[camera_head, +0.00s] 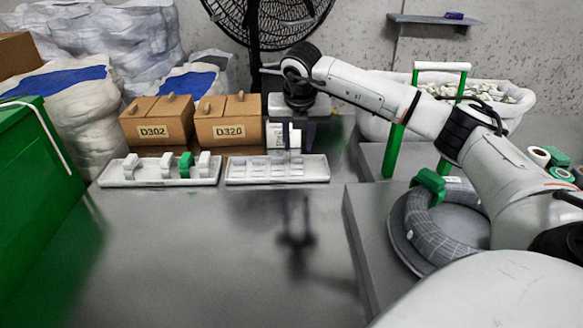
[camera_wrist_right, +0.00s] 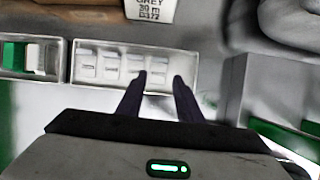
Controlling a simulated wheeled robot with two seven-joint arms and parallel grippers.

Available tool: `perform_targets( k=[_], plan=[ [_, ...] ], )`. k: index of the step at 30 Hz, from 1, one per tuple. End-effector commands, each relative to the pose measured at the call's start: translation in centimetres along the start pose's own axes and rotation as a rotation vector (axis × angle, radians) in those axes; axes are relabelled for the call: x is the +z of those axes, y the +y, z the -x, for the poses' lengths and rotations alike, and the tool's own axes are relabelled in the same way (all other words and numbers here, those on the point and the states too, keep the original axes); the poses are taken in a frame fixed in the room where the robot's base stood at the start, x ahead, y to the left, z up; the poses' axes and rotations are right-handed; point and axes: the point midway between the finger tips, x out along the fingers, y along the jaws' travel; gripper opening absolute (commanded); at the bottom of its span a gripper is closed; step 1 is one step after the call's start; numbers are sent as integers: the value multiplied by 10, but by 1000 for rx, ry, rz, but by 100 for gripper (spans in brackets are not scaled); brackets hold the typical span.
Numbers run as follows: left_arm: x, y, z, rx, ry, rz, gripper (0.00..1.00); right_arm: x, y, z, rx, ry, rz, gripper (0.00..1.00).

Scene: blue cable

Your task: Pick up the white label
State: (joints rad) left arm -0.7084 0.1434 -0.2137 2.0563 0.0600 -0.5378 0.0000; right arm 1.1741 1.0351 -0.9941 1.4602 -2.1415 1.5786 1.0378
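A white tray (camera_head: 277,180) on the grey table holds several small white labels (camera_head: 277,165) in a row. The row of white labels (camera_wrist_right: 110,66) also shows in the right wrist view. My right gripper (camera_head: 289,138) points down above the back of this tray. In the right wrist view its fingers (camera_wrist_right: 161,78) are apart with nothing between them, and their tips overlap the tray's right part. I cannot tell how high they are above it. My left gripper is not in view.
A second tray (camera_head: 158,183) with white pieces and one green piece (camera_head: 186,164) stands to the left. Cardboard boxes (camera_head: 157,120) and a white printed card (camera_head: 276,137) stand behind. A cable coil (camera_head: 447,224) lies at right. The front table (camera_head: 210,260) is clear.

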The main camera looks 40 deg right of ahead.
Motion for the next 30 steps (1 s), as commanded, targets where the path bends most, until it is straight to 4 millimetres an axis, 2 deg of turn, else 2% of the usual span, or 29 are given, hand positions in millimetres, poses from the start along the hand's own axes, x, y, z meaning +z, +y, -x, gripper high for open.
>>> perform_targets(
  k=[3, 11, 18, 22, 28, 29, 30],
  plan=[
    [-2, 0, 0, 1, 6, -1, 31, 0, 0, -19, -1, 2, 1, 33],
    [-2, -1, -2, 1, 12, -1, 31, 1, 1, -41, -1, 2, 0, 33],
    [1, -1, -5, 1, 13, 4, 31, 5, 2, -77, -1, 1, 1, 33],
    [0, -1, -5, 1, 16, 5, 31, 5, 2, -85, 0, 0, 1, 33],
    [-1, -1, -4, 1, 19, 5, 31, 6, 2, -85, 1, 0, 1, 33],
    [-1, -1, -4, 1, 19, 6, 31, 6, 2, -85, 1, 0, 1, 31],
    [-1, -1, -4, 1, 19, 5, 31, 6, 2, -85, 1, 0, 1, 24]
  ],
)
